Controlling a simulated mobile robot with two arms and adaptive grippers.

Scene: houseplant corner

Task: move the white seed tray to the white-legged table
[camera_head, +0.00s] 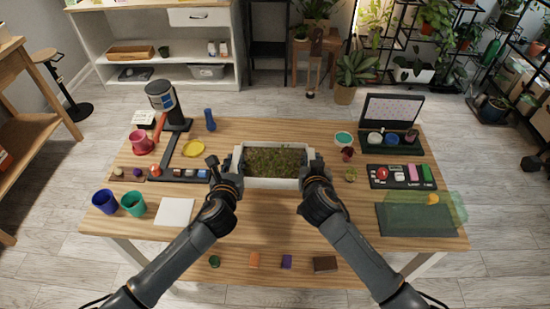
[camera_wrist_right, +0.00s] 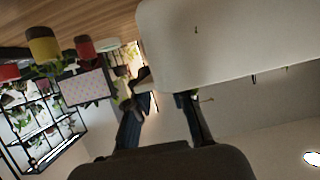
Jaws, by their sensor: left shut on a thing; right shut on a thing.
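The white seed tray (camera_head: 272,183), filled with dark soil and small green sprouts, is level between my two grippers at the middle of the wooden table (camera_head: 270,225). White legs (camera_head: 130,250) show under this table. My left gripper (camera_head: 229,165) is shut on the tray's left end. My right gripper (camera_head: 313,170) is shut on its right end. In the right wrist view the tray's white wall (camera_wrist_right: 235,45) fills the upper right, beside the right gripper's fingers (camera_wrist_right: 165,112). I cannot tell whether the tray's underside touches the tabletop.
Left of the tray are a yellow dish (camera_head: 194,148), a blue bottle (camera_head: 210,120), a lamp-like stand (camera_head: 165,100) and cups (camera_head: 132,203). On the right are an open case (camera_head: 391,120), a black tray (camera_head: 401,177) and a green mat (camera_head: 405,220).

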